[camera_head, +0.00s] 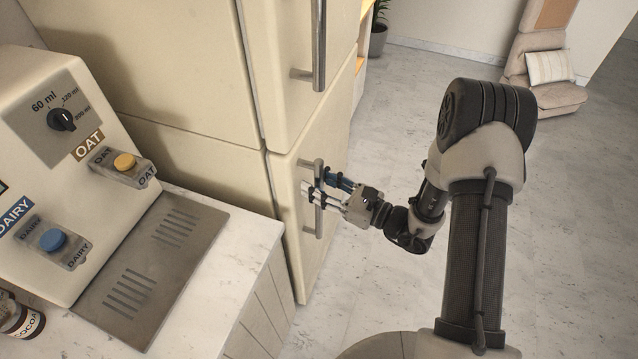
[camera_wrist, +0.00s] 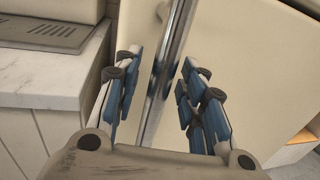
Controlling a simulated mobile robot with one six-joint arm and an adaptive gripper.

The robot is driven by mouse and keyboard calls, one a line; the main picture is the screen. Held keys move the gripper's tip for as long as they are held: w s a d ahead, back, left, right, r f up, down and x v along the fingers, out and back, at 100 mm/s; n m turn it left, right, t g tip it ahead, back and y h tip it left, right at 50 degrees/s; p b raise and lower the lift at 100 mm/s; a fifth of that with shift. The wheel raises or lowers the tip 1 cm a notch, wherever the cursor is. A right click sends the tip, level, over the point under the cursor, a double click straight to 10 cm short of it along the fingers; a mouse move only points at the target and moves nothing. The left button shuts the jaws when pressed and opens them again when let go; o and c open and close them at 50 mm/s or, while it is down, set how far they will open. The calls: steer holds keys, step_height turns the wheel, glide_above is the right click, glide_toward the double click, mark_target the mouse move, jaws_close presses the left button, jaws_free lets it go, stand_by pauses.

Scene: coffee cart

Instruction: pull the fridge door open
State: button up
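The cream fridge has an upper door (camera_head: 302,60) and a lower door (camera_head: 292,225), each with a vertical metal bar handle. Both doors look closed against the body. My gripper (camera_head: 318,190) is at the lower handle (camera_head: 319,225), with its fingers on either side of the bar. In the wrist view the bar (camera_wrist: 168,65) runs between the blue-padded fingers (camera_wrist: 160,88). Gaps show on both sides of it, so my gripper is open and not clamped on it. The upper handle (camera_head: 319,45) is above my gripper.
A counter (camera_head: 245,235) with a drink dispenser (camera_head: 50,110) stands left of the fridge, close to the lower door. The floor (camera_head: 400,110) to the right is clear. A cushioned chair (camera_head: 548,75) and a plant pot (camera_head: 377,40) stand far back.

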steer(key=shift+c, duration=0.6)
jaws_close()
